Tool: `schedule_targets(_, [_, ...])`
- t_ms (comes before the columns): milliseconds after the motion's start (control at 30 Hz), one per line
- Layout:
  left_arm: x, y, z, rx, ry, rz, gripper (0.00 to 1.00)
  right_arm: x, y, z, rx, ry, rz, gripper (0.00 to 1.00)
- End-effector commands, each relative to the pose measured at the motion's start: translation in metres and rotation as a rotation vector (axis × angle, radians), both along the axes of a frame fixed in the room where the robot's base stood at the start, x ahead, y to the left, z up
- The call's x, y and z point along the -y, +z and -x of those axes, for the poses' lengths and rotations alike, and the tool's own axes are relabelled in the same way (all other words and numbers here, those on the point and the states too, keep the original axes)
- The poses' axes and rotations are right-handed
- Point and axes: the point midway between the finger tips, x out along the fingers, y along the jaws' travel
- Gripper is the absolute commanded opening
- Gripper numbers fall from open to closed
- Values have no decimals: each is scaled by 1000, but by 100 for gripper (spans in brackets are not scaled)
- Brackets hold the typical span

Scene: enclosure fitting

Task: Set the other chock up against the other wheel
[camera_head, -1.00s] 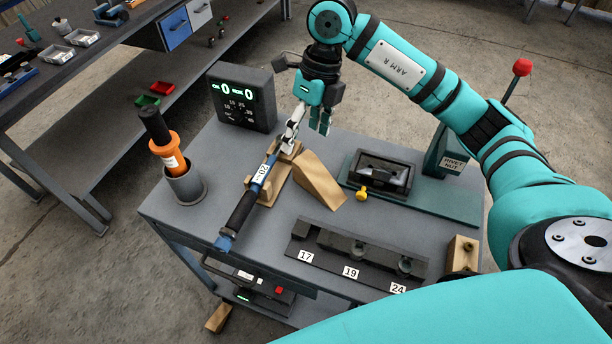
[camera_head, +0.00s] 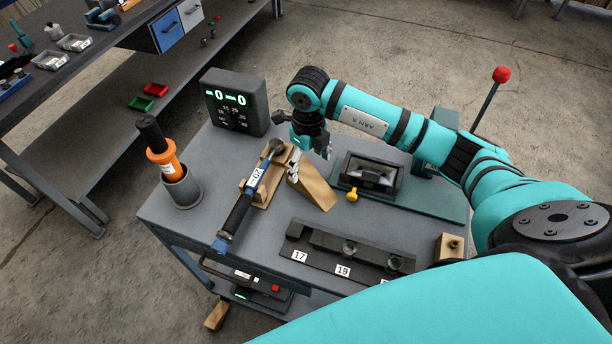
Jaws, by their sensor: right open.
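A wooden wedge-shaped chock (camera_head: 313,191) lies on the grey top of the cart (camera_head: 215,262), right of the wooden rest that bears the blue and black torque wrench (camera_head: 240,208). My right gripper (camera_head: 311,159) is open at the far end of this chock, fingers pointing down. I cannot tell whether the fingers touch it. Another wooden piece (camera_head: 216,316), probably the other chock, lies on the floor by the cart's near left leg. The cart's wheels are not clearly visible. My left gripper is not in view.
A black display box (camera_head: 235,103) stands behind the wrench. An orange tool in a grey cup (camera_head: 181,188) stands at the left. A dark tray (camera_head: 372,176), a yellow knob and a socket rail (camera_head: 345,250) lie to the right and front. Floor left of the cart is clear.

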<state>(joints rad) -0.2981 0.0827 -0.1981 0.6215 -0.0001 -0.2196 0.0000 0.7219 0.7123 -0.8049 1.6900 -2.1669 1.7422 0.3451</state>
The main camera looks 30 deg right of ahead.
Motion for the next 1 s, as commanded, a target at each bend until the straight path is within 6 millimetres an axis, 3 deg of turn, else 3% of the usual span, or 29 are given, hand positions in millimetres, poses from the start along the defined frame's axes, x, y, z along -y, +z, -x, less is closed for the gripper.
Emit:
schedule_targets(200, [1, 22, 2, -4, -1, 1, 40, -7, -28, 0, -7, 0, -2, 81])
schedule_targets(300, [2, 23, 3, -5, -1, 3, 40, -6, -42, -1, -5, -2, -2, 81])
schedule_targets(633, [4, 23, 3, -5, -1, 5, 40, -6, -50, -1, -1, 1, -1, 79])
schedule_targets(1000, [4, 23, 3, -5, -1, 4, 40, -5, -50, -1, -1, 0, -1, 31])
